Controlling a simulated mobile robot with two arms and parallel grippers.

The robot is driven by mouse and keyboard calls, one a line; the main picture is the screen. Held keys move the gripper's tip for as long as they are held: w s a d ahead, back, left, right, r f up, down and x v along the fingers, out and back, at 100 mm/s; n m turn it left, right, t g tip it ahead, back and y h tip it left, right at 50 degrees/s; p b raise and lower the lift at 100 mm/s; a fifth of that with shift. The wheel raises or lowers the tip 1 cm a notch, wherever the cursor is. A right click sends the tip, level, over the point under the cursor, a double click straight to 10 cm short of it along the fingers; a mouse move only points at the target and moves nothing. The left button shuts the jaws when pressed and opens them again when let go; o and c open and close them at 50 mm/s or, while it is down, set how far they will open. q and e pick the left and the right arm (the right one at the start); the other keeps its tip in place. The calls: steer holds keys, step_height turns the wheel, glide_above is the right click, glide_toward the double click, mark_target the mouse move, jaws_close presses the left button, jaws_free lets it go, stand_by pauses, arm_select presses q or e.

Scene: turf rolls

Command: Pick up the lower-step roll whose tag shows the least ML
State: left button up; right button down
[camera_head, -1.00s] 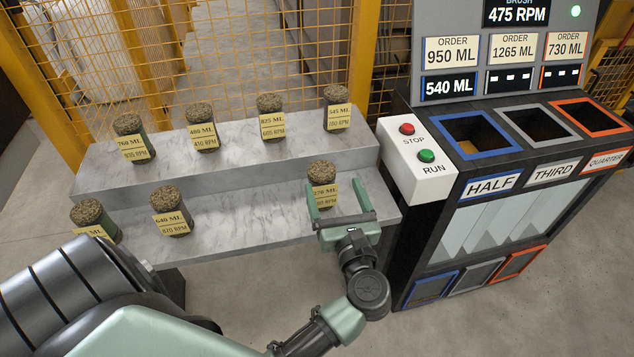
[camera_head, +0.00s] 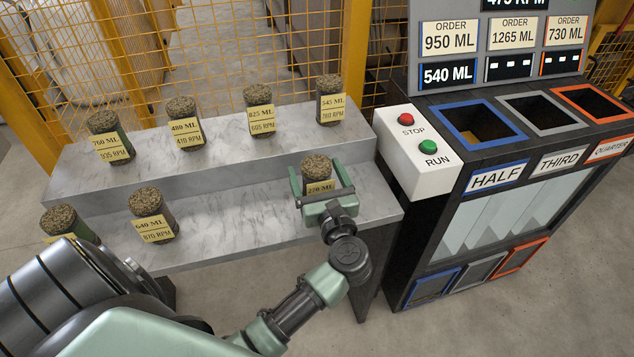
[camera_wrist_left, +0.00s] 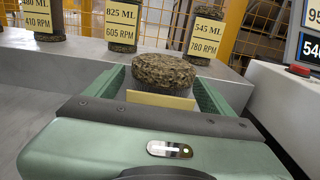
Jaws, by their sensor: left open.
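On the lower step the roll tagged 270 ML (camera_head: 317,170) stands upright at the right end. My left gripper (camera_head: 317,185) is open, with its green fingers on either side of this roll. In the left wrist view the roll (camera_wrist_left: 164,72) stands between the two fingers (camera_wrist_left: 160,95), its tag mostly hidden behind the gripper body. Also on the lower step are the 640 ML roll (camera_head: 152,216) and, at the far left, a roll (camera_head: 68,222) whose tag is mostly hidden by my arm. My right gripper is not in view.
The upper step holds the 760 ML (camera_head: 109,138), 480 ML (camera_head: 185,123), 825 ML (camera_head: 260,110) and 545 ML (camera_head: 330,100) rolls. A dark machine with HALF (camera_head: 495,179), THIRD and QUARTER bins stands at the right, with a STOP/RUN box (camera_head: 418,160).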

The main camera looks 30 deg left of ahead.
arm_select(q)
steer(key=shift+x, duration=1.1)
jaws_close()
steer(key=shift+r, duration=0.1)
